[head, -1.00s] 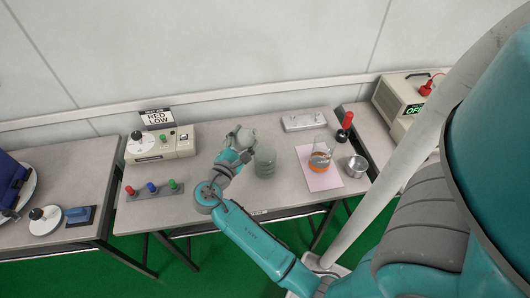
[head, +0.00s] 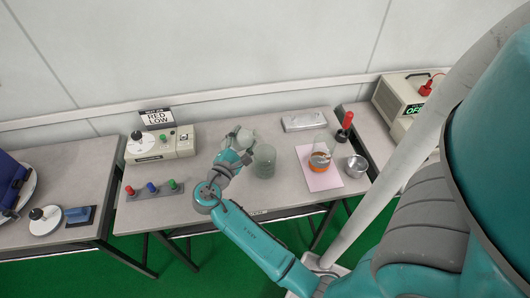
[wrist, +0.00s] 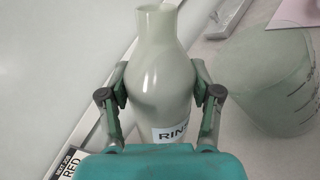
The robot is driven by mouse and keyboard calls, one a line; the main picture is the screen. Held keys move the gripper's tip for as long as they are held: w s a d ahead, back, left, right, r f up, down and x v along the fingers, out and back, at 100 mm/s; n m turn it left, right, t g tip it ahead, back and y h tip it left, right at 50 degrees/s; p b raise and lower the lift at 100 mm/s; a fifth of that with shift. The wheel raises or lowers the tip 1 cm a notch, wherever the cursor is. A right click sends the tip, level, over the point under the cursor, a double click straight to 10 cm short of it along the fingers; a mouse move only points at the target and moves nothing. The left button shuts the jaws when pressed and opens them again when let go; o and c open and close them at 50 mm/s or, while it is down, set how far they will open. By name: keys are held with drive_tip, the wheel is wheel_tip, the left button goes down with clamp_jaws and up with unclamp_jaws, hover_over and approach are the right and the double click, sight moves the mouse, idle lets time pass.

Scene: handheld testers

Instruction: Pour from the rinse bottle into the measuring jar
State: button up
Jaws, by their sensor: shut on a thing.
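The rinse bottle (wrist: 160,75) is pale grey-green with an open mouth and a partly hidden label reading "RIN". My gripper (wrist: 160,92) is shut on its body, one finger on each side. In the head view the bottle (head: 240,134) is held over the back of the middle table, partly hidden by my gripper (head: 233,154). I cannot tell its exact tilt. The measuring jar (head: 265,161), a translucent greenish vessel, stands on the table just right of my gripper. In the wrist view the jar (wrist: 268,85) is at the right, with dark graduation marks, apart from the bottle.
A flask with orange liquid (head: 319,160) stands on a pink sheet (head: 322,181), with a metal cup (head: 357,166) beside it. A red-handled tool (head: 346,123) and a grey block (head: 304,121) are behind. A control box (head: 175,145) and a button strip (head: 153,190) are left.

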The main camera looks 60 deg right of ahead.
drive_tip(key=shift+w+f+m, duration=0.1)
drive_tip(key=shift+w+m, duration=0.15)
drive_tip(key=shift+m, duration=0.55)
drive_tip(key=shift+w+m, duration=0.2)
drive_tip(key=shift+m, duration=0.6)
idle(1.9)
idle(0.7)
drive_tip(key=shift+m, duration=0.4)
drive_tip(key=shift+w+r+m, duration=0.1)
drive_tip(key=shift+r+m, duration=0.15)
drive_tip(key=shift+m, duration=0.55)
drive_tip(key=shift+w+r+m, duration=0.1)
drive_tip(key=shift+r+m, duration=0.1)
drive_tip(key=shift+m, duration=0.6)
idle(1.8)
